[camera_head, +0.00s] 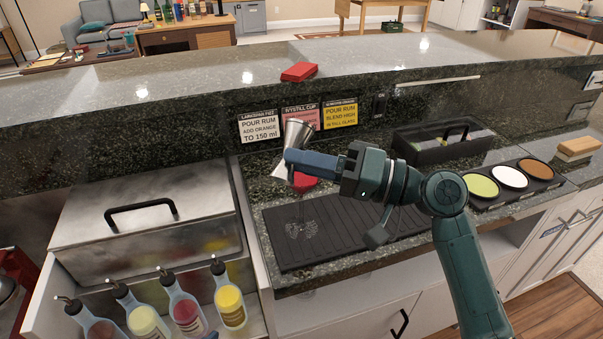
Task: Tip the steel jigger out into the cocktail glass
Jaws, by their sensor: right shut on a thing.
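My right gripper (292,159) is shut on the steel jigger (297,133), a silver cone held above the black bar mat. The jigger's wide end points up and looks roughly upright, with a slight lean. The gripper's fingers hide its middle. The cocktail glass (301,229) is clear and hard to make out. Its foot shows on the mat, below the gripper, with a thin stem above. A red patch (305,182) shows just under the fingers; I cannot tell whether it is in the glass or behind it. My left gripper is not in view.
The ribbed black mat (345,237) is clear around the glass. Several pour bottles (187,312) and a steel lidded bin (145,225) stand left. A black caddy (445,146) and a tray of rimming dishes (541,170) lie right. A raised stone ledge (190,88) runs behind.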

